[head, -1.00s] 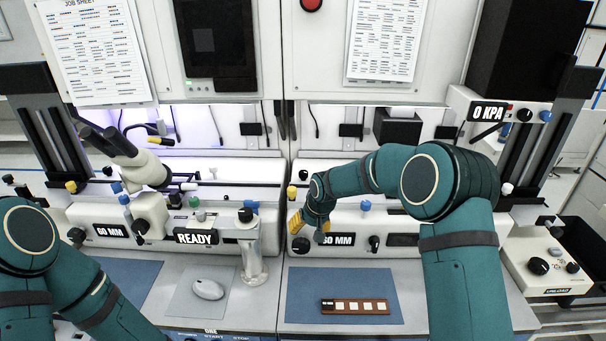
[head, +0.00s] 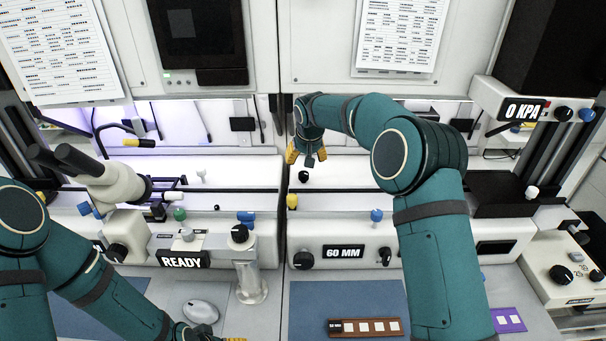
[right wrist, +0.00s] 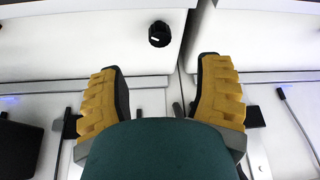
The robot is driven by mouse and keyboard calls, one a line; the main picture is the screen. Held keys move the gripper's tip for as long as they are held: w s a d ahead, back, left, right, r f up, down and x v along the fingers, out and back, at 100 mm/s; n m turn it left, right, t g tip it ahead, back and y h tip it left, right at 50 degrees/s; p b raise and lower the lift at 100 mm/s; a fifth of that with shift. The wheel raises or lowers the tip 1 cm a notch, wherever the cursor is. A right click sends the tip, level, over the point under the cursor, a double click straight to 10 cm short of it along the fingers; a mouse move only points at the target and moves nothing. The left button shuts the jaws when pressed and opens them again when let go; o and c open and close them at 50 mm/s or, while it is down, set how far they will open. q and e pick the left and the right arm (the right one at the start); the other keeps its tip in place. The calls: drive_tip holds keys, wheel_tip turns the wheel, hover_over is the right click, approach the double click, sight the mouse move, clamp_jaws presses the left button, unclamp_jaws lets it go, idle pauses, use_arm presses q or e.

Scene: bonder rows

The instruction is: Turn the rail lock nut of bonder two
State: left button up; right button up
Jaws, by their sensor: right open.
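The right-hand bonder has a 60 MM label (head: 343,252) on its white front. A small black knob (head: 303,176) sits on its white rail. In the right wrist view, a black knob (right wrist: 159,34) with a white mark stands on a white face beyond the fingertips. I cannot tell for certain which part is the lock nut. My right gripper (head: 307,158) is open and empty, with yellow fingers pointing down above and behind the small black knob, apart from it. In the right wrist view its fingers (right wrist: 160,66) are spread. My left gripper (head: 212,335) is partly cut off at the bottom edge.
A yellow knob (head: 292,201) and a blue knob (head: 376,215) stand along the right bonder. The left bonder carries a microscope (head: 115,185) and a READY label (head: 183,259). A brown strip (head: 350,327) lies on the blue mat (head: 310,300). A mouse (head: 201,312) lies left.

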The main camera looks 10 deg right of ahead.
sight(304, 174)
drive_tip(key=x, duration=1.1)
drive_tip(key=shift+w+f+p, duration=0.1)
drive_tip(key=shift+f+p, duration=0.05)
drive_tip(key=shift+p, duration=0.2)
clamp_jaws()
